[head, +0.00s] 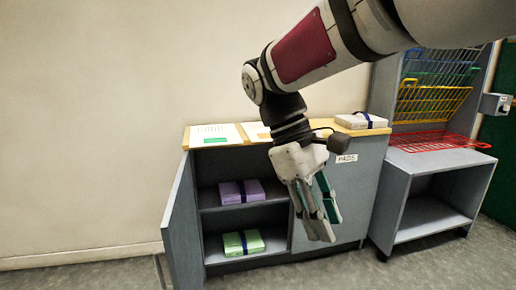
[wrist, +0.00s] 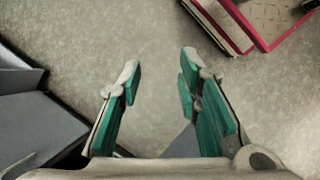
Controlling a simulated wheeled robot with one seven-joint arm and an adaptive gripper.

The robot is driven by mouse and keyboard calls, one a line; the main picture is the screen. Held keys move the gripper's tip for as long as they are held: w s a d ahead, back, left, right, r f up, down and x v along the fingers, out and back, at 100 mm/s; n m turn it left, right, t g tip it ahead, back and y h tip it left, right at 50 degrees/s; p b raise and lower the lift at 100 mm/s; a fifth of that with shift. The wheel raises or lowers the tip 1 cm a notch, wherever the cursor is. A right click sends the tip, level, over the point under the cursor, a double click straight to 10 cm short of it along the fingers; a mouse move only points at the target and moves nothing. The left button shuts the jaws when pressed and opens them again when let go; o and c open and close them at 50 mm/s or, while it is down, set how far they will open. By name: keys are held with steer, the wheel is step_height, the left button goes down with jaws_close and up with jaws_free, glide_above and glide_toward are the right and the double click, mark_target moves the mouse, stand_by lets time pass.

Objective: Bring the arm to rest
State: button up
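My gripper (head: 322,222) hangs from my arm with its fingers pointing down, in front of the grey cabinet (head: 342,205). In the wrist view the two green-padded fingers of my gripper (wrist: 158,85) stand apart with only floor between them. It is open and empty. In the head view my arm reaches in from the upper right and covers part of the cabinet's top and front.
The cabinet's left door (head: 183,225) stands open. A purple pack (head: 241,192) and a green pack (head: 243,243) lie on its shelves. A pale strapped pack (head: 361,121) and sheets (head: 214,134) lie on top. A grey rack unit (head: 425,185) with coloured wire trays stands right.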

steer(key=s+d+m+t+y, duration=0.1)
steer(key=s+d+m+y, duration=0.35)
steer(key=s, duration=0.95)
steer(key=s+d+f+m+t, duration=0.1)
steer(key=s+d+f+m, duration=0.15)
steer(key=s, duration=0.25)
steer(key=s+d+f+m+t, duration=0.1)
steer(key=s+f+m, duration=0.2)
steer(key=s, duration=0.2)
step_height(320, 180, up, 33)
steer(key=t+p, duration=0.4)
steer(key=p, duration=2.7)
steer(key=shift+w+d+n, duration=0.15)
steer(key=shift+d+n, duration=0.1)
steer(key=shift+n, duration=0.15)
